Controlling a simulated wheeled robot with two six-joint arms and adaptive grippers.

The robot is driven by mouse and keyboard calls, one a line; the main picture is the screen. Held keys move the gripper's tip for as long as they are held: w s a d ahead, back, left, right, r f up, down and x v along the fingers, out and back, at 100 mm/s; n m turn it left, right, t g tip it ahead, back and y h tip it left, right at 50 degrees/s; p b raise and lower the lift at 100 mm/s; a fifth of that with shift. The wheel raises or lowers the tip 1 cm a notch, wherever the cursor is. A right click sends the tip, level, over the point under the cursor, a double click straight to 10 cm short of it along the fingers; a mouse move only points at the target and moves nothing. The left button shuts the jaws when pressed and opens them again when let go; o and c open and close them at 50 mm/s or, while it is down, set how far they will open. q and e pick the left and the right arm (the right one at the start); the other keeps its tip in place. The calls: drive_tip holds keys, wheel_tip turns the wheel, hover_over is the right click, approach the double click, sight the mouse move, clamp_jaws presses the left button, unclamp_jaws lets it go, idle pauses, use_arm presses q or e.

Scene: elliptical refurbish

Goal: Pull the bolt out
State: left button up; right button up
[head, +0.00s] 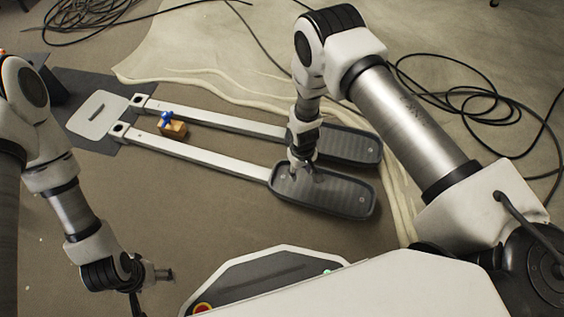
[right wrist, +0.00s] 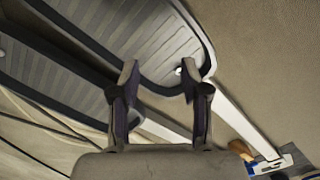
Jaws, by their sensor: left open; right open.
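The near foot pedal (head: 335,200) is a dark ribbed tray on the end of a pale rail. A small light bolt head (head: 361,199) shows near its right end. In the right wrist view, a small bright bolt head (right wrist: 178,71) lies on the pedal between my open fingertips, closer to the right one. My right gripper (head: 306,174) is over the left end of the near pedal, pointing down; it also shows open and empty in the right wrist view (right wrist: 160,70). Whether it touches the pedal is unclear. My left gripper (head: 152,285) is open, low at the lower left, away from the pedals.
The far pedal (head: 350,146) lies beside the near one. A small orange-brown box (head: 174,128) with a blue item (head: 167,117) on it sits between the rails. Black cables (head: 470,100) are coiled on the right. A pale cloth (head: 220,60) covers the floor behind.

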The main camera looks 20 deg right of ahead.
approach(283, 176)
drive_tip(key=shift+s+d+f+n+t, duration=0.2)
drive_tip(key=shift+s+n+t, duration=0.1)
drive_tip(key=shift+s+n, duration=0.15)
wheel_tip(283, 176, down, 8)
drive_tip(key=b, duration=0.4)
drive_tip(key=shift+w+a+r, duration=0.1)
drive_tip(key=shift+w+r, duration=0.05)
clamp_jaws()
